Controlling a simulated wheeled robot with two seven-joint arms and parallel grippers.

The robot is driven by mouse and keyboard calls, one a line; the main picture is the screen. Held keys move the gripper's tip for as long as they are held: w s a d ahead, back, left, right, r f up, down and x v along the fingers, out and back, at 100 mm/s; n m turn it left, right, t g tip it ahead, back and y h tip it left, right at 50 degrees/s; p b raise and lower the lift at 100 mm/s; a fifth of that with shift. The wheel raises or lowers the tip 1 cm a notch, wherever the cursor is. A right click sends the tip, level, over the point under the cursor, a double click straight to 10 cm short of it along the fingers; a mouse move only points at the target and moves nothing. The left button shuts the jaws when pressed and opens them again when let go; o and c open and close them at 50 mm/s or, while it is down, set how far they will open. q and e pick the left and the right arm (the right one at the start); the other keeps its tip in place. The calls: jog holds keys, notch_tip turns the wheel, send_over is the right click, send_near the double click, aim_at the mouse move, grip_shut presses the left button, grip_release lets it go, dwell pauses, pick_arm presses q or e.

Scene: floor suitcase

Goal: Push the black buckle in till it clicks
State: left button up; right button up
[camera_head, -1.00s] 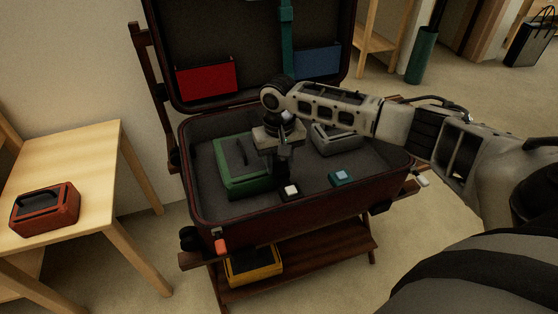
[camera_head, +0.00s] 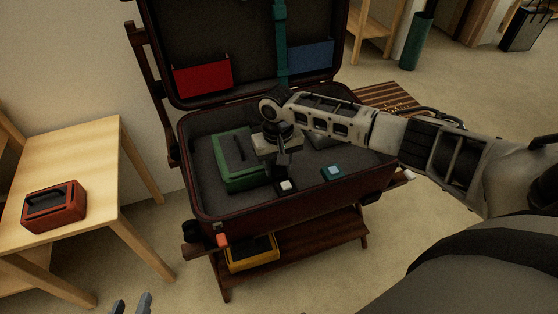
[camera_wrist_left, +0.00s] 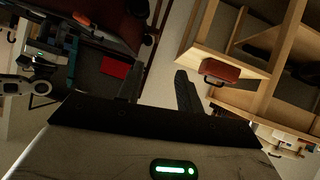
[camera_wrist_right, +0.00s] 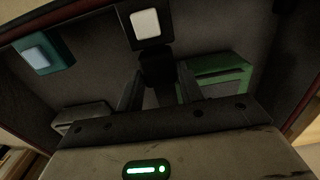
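The black buckle (camera_head: 287,187) with a white button is on the floor of the open suitcase (camera_head: 205,221), near its front wall. In the right wrist view the buckle (camera_wrist_right: 147,27) is just beyond the fingers. A dark block (camera_wrist_right: 156,69) shows against it, in line with the gap between the fingertips; I cannot tell whether they touch it. My right gripper (camera_head: 281,172) points down into the suitcase behind the buckle, with its fingers apart. My left gripper (camera_head: 132,304) is open and empty at the bottom edge, outside the suitcase; its fingers also show in the left wrist view (camera_wrist_left: 160,72).
A teal buckle (camera_head: 332,173) lies right of the black one. A green case (camera_head: 232,172) lies to the left, and a grey case (camera_wrist_right: 84,117) is partly hidden by my arm. A red case (camera_head: 55,205) stands on the wooden table (camera_head: 95,165). A yellow case (camera_head: 250,253) is underneath.

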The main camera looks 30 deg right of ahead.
aim_at(278, 167)
jog(key=o, duration=0.3)
jog(key=shift+s+f, duration=0.1)
jog(key=shift+s, duration=0.1)
pick_arm(q)
jog(key=shift+r, duration=0.1)
pick_arm(e)
jog(key=shift+w, duration=0.1)
jog(key=shift+r, duration=0.25)
pick_arm(q)
jog(key=r+p, duration=0.1)
jog(key=p, duration=0.2)
jog(key=shift+r, duration=0.2)
pick_arm(e)
notch_tip(278, 167, up, 16)
jog(key=shift+f, duration=0.25)
